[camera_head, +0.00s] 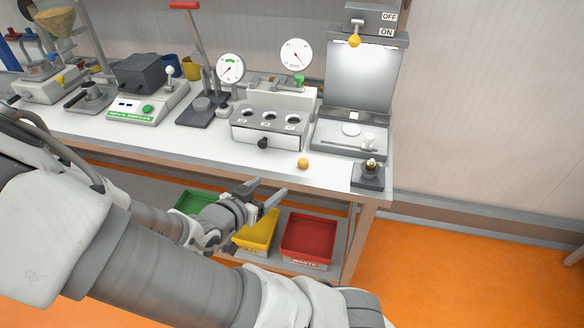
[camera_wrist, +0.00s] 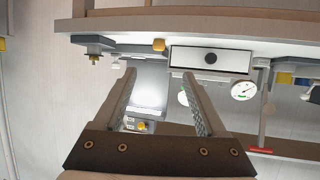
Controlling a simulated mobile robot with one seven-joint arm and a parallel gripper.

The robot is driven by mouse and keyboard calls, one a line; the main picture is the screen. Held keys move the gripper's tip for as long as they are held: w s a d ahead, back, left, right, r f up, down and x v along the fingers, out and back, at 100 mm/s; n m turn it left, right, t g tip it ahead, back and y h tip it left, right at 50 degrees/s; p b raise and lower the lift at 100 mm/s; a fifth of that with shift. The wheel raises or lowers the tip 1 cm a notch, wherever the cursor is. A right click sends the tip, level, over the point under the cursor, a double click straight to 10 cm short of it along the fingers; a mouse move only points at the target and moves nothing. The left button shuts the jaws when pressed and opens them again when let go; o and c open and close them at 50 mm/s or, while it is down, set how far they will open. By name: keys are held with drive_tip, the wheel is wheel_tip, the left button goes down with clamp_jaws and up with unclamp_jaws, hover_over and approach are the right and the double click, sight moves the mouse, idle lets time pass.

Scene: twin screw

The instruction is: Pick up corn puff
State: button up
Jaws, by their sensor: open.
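A small round yellow-orange corn puff (camera_head: 303,163) lies on the white bench top near its front edge, in front of the white box with three round holes. My gripper (camera_head: 267,192) is open and empty, in front of the bench edge and to the left of the puff in the head view. In the wrist view the two fingers (camera_wrist: 160,73) stand wide apart. The gripper does not touch the puff.
The three-hole box (camera_head: 262,133) stands behind the puff. A small dark stand (camera_head: 369,174) is at the bench's right corner. A lit panel station (camera_head: 350,137) stands behind. Yellow (camera_head: 250,243) and red (camera_head: 305,258) bins sit below the bench. Bench around the puff is clear.

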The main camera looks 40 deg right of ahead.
drive_tip(key=b, duration=0.4)
approach(301, 165)
drive_tip(key=x, duration=0.3)
drive_tip(key=shift+b+x, duration=0.45)
drive_tip(key=shift+x, duration=2.6)
drive_tip(key=shift+f, duration=0.1)
drive_tip(key=shift+a, duration=0.1)
drive_tip(key=c, duration=1)
